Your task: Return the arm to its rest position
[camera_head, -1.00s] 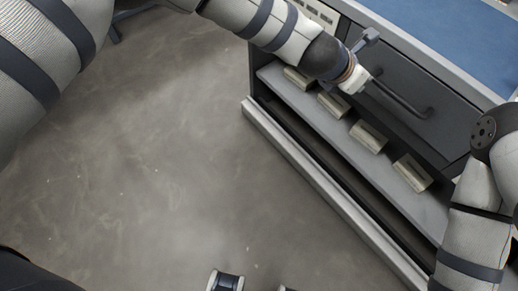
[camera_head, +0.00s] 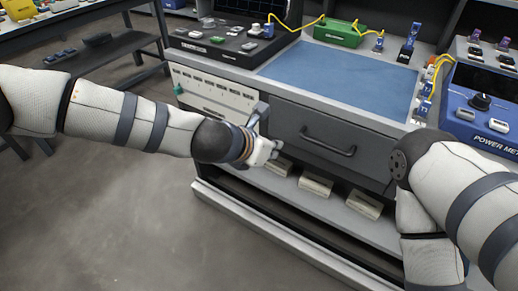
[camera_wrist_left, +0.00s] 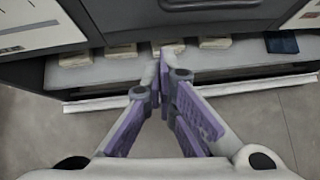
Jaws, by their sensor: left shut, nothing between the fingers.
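My left arm comes in from the left in the head view. Its gripper (camera_head: 272,151) is in front of the bench, near the left side of the grey drawer and above the open lower shelf. In the left wrist view the purple-padded fingers (camera_wrist_left: 162,92) are closed together with nothing between them. My right arm (camera_head: 440,190) comes in at the right edge of the head view, bent in front of the bench. Its gripper is out of the frame.
The bench has a blue mat (camera_head: 340,78) on top and a closed drawer (camera_head: 330,135) with a bar handle. Below, the shelf (camera_head: 335,205) holds several pale blocks. A blue power meter (camera_head: 485,115) stands right. The floor (camera_head: 110,215) is clear.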

